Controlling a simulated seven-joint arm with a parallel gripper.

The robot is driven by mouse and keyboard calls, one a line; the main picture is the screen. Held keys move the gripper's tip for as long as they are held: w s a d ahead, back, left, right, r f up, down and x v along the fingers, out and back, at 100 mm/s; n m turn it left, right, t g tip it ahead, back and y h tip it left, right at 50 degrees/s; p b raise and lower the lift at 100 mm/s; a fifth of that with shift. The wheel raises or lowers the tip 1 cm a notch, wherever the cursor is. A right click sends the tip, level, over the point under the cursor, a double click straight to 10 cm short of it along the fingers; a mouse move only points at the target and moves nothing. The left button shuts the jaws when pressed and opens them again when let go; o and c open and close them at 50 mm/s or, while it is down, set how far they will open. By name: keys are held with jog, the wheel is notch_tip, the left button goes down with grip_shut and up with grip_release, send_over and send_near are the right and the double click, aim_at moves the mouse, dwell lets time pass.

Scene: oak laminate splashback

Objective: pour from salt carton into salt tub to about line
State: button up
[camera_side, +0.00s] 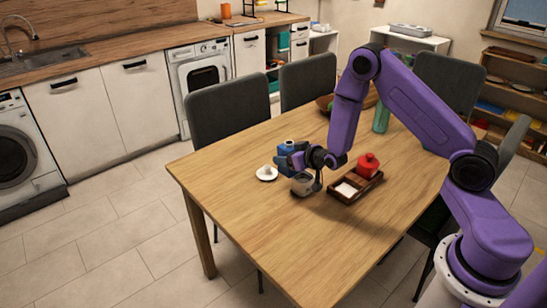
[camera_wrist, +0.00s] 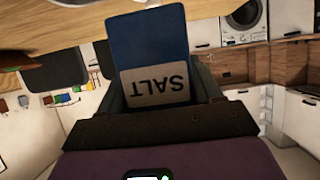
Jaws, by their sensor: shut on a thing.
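The salt carton (camera_side: 287,148) is blue with a pale label. My gripper (camera_side: 298,159) is shut on it above the table. In the wrist view the carton (camera_wrist: 153,65) sits between the fingers, its "SALT" print upside down. The salt tub (camera_side: 303,184) is a small greyish vessel on the table, just below my gripper in the side view. My gripper partly covers the carton there, so its exact tilt and its mouth are unclear. No falling salt can be made out. The tub's line and fill level are too small to tell. The tub does not show in the wrist view.
A white saucer (camera_side: 261,177) with a small pale thing on it lies left of the tub. A dark wooden tray (camera_side: 344,200) with a red pot (camera_side: 367,166) stands to the right. A green bottle (camera_side: 381,118) stands farther back. The table's near part (camera_side: 270,235) is clear.

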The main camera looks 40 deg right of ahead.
jog(key=s+d+g, duration=0.2)
jog(key=s+d, duration=0.2)
jog(key=s, duration=0.1)
jog(key=shift+f+g, duration=0.15)
jog(key=shift+g, duration=0.15)
dwell(0.4)
jog(key=shift+s+g, duration=0.5)
jog(key=shift+g, duration=0.7)
jog(key=shift+s+f+g, duration=0.1)
jog(key=shift+s+g, duration=0.25)
jog(key=shift+g, duration=0.75)
jog(key=shift+s+f+g, duration=0.1)
jog(key=shift+s+g, duration=0.05)
jog(key=shift+g, duration=0.25)
jog(key=shift+s+f+g, duration=0.2)
jog(key=shift+g, duration=0.5)
jog(key=shift+s+f+g, duration=0.15)
jog(key=shift+g, duration=0.55)
dwell(2.7)
